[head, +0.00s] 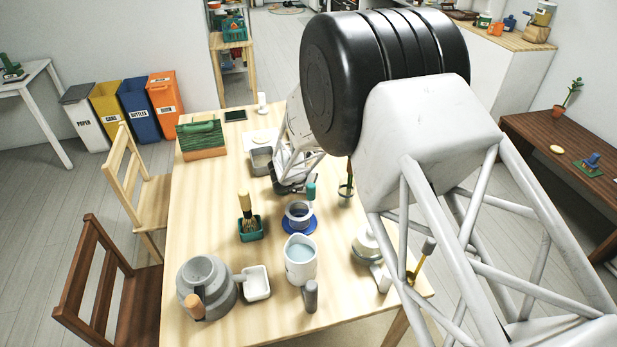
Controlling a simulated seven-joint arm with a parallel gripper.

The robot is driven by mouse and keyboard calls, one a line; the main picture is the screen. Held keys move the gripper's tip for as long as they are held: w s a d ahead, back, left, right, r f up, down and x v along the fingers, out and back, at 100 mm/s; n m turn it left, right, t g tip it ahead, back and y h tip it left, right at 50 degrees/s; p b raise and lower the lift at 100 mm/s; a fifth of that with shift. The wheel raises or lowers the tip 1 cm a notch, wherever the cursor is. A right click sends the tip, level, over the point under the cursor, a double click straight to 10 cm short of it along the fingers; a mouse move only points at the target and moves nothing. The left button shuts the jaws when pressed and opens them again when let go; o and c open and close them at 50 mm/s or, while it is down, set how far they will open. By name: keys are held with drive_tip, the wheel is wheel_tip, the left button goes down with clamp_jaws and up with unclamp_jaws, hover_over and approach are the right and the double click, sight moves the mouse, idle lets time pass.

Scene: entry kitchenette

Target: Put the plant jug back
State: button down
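A white jug (299,270) with pale blue liquid inside stands upright on the wooden table (205,230), towards its near end; it is likely the plant jug. A grey handle (311,294) shows at its near side. My gripper (291,188) is low over the table, beyond the jug and apart from it. Its fingers are small and dark here, and I cannot tell whether they are open or hold anything. A potted plant (565,100) stands on the dark brown side table at the right.
A grey ring-shaped vessel on a blue base (299,216) stands between jug and gripper. A green brush holder (250,229), a grey pot (206,285) and a small white dish (256,284) are nearby. A green-and-wood box (201,140) is at the far left. My arm hides the table's right side.

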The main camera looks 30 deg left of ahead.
drive_tip(key=shift+f, duration=0.1)
drive_tip(key=c, duration=0.8)
unclamp_jaws()
drive_tip(key=shift+v, duration=1)
drive_tip(key=v, duration=1)
